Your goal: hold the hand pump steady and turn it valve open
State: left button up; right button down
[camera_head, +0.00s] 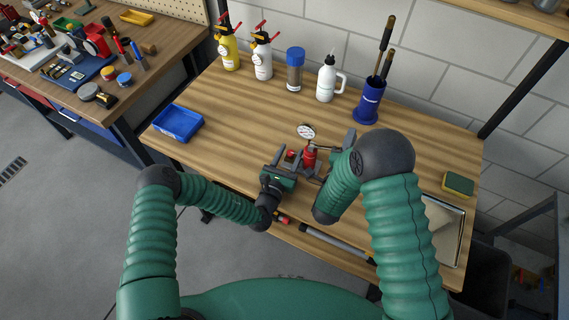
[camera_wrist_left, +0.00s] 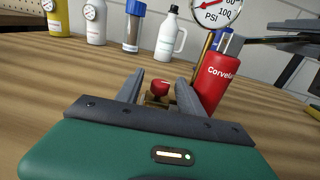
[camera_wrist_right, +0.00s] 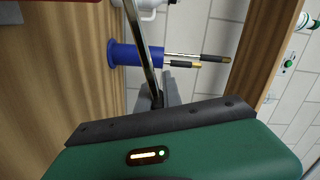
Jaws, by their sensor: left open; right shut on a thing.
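The hand pump is a red cylinder (camera_head: 309,158) on the table, with a round PSI gauge (camera_head: 306,132); its label and gauge show in the left wrist view (camera_wrist_left: 217,82). A small red valve knob (camera_wrist_left: 160,88) on a brass fitting sits low beside the cylinder. My left gripper (camera_head: 291,158) is open, its fingers on either side of the knob in the left wrist view; contact cannot be told. My right gripper (camera_head: 334,150) is shut on a thin metal rod (camera_wrist_right: 142,45), seemingly part of the pump. The right arm partly hides that grip in the head view.
A blue holder (camera_head: 369,103) with brushes, a white jug (camera_head: 327,80), a capped jar (camera_head: 295,72) and two sprayers stand behind. A blue tray (camera_head: 177,123) lies left; a sponge (camera_head: 457,184) and a framed tray (camera_head: 463,232) lie right. The wood between is clear.

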pick_arm(q)
jog(key=v, duration=0.8)
jog(key=shift+s+a, duration=0.2)
jog(key=shift+s, duration=0.1)
jog(key=shift+f, duration=0.1)
pick_arm(e)
jog(key=shift+f, duration=0.1)
jog(key=c, duration=1.4)
grip_release()
jog(key=shift+c, duration=0.2)
